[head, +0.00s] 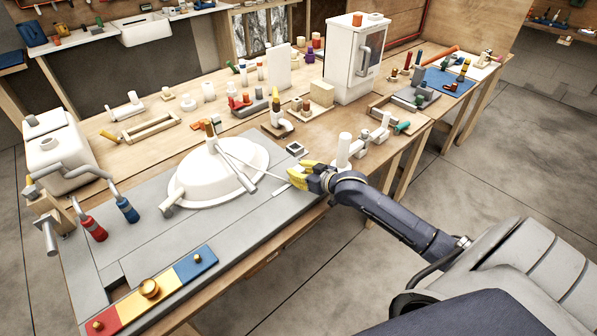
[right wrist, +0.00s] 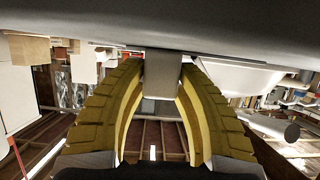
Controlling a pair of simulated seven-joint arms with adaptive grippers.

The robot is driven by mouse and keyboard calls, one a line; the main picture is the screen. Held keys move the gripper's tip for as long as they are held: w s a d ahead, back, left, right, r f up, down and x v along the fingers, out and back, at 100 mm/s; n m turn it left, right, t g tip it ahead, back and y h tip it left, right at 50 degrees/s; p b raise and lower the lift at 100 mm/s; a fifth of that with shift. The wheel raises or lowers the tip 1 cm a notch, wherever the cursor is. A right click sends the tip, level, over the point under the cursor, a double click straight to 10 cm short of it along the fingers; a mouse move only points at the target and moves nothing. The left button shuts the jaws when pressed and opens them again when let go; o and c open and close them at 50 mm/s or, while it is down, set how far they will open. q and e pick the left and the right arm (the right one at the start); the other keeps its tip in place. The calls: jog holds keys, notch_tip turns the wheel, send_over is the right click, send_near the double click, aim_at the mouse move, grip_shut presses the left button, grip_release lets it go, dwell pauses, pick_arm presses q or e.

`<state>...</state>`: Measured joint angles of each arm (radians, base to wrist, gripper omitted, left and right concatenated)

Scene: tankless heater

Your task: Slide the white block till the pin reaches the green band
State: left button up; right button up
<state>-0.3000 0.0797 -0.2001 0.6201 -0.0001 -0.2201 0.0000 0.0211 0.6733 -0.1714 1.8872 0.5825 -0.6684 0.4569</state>
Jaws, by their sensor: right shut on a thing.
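My right gripper (head: 294,174) has yellow fingers and is at the front edge of the workbench, just right of the white basin. In the right wrist view its fingers (right wrist: 162,66) close from both sides on a pale grey-white block (right wrist: 162,82). In the head view the fingers cover that block. I cannot make out a pin or a green band in either view. My left gripper is not in view.
A white round basin (head: 228,180) with a thin pale rod lies left of the gripper. A small square frame (head: 295,149) and a white upright cylinder (head: 343,150) stand close by. A red, yellow and blue plate (head: 189,266) lies at the front left.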

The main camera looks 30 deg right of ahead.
aim_at(290, 184)
grip_shut()
jog(key=shift+s+a, duration=0.15)
jog(key=shift+a, duration=0.8)
jog(key=shift+s+a, duration=0.15)
jog(key=shift+a, duration=0.8)
jog(key=o, duration=1.1)
grip_release()
jog(key=shift+v, duration=6)
jog(key=shift+r, duration=0.1)
